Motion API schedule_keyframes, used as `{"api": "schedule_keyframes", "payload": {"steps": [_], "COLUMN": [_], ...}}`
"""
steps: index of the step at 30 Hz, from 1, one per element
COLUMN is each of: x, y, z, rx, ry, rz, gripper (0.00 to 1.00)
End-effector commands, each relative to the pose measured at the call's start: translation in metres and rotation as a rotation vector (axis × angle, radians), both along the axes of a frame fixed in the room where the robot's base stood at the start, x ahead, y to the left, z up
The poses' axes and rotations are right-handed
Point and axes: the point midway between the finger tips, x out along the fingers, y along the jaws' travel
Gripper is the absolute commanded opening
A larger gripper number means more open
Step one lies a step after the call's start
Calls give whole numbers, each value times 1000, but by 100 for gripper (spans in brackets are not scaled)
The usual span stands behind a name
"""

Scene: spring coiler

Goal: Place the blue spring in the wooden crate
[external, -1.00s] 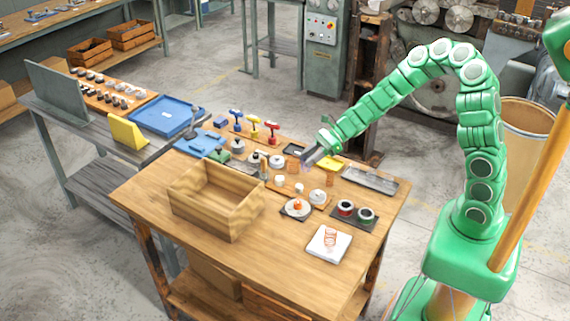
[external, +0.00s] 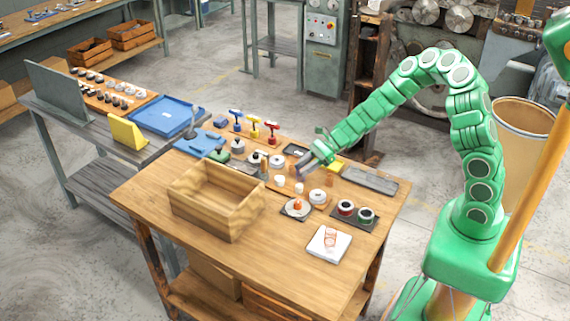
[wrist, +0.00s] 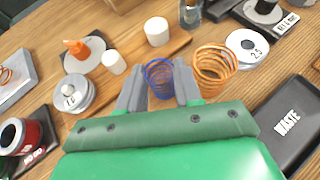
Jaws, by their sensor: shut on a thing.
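My gripper (external: 302,169) is low over the far right part of the workbench. In the wrist view, the blue spring (wrist: 158,78) is between the fingers of my gripper (wrist: 160,72), which are shut on it. I cannot tell whether the spring still touches its wooden board. A copper-coloured spring (wrist: 214,64) stands right beside the right finger. The open wooden crate (external: 237,219) stands at the middle left of the bench, to the left of my gripper. Its visible inside looks empty.
White cylinders (wrist: 157,31) stand close to my gripper on the left. A dark tray marked WASTE (wrist: 290,121) lies to the right. Spools (external: 346,208), a dish with an orange piece (external: 297,207) and a white pad (external: 329,244) lie nearby.

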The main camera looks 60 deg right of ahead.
Motion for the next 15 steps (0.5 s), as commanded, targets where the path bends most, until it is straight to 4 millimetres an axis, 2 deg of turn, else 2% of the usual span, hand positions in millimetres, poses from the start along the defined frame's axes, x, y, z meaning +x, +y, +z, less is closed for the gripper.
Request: {"api": "schedule_keyframes", "payload": {"steps": [5,6,7,15], "x": [0,0,0,0], "y": [0,0,0,0], "z": [-3,-3,-3,-2], "rx": [1,1,0,0], "ry": [1,1,0,1], "rz": [0,0,1,0], "gripper": [6,40,45,45]}}
